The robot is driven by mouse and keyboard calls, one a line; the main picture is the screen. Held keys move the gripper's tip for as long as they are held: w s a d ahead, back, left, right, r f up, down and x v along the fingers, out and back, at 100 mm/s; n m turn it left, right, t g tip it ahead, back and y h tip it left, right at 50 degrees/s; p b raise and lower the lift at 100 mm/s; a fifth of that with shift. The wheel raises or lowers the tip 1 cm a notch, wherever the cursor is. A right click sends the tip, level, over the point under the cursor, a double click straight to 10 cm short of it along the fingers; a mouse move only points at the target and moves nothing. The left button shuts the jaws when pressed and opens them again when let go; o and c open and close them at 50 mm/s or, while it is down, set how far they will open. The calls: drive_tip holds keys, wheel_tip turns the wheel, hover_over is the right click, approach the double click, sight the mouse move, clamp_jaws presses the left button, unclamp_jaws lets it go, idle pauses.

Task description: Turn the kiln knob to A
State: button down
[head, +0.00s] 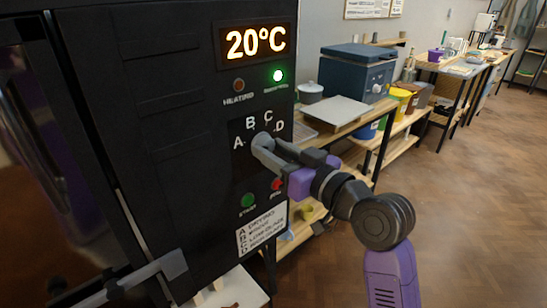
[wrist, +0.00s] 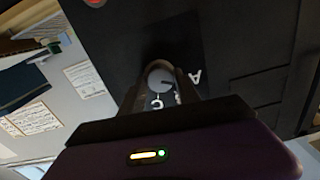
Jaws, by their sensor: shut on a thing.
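The black kiln (head: 170,150) stands at the left of the head view. Its dial panel carries the letters A, B, C and D. My gripper (head: 266,146) is at the middle of this dial and hides most of the knob there. In the wrist view the round grey knob (wrist: 160,80) sits between the two fingers of my gripper (wrist: 158,90), which are shut on it. The letter A (wrist: 196,77) shows to the right of the knob and C (wrist: 157,103) below it. A dark line crosses the knob's face, but I cannot tell surely which letter it marks.
The kiln display (head: 256,42) reads 20°C, and a green lamp (head: 278,76) is lit. A green button (head: 248,200) and a red button (head: 277,184) sit below the dial. The kiln's door handle (head: 150,276) sticks out lower left. Benches stand behind; the floor at right is clear.

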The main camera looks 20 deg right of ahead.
drive_tip(key=shift+f+n, duration=0.1)
drive_tip(key=shift+n, duration=0.5)
drive_tip(key=c, duration=0.9)
unclamp_jaws()
drive_tip(key=b+v, duration=0.1)
drive_tip(key=v, duration=0.6)
drive_tip(key=shift+s+d, duration=0.1)
drive_tip(key=shift+s, duration=0.25)
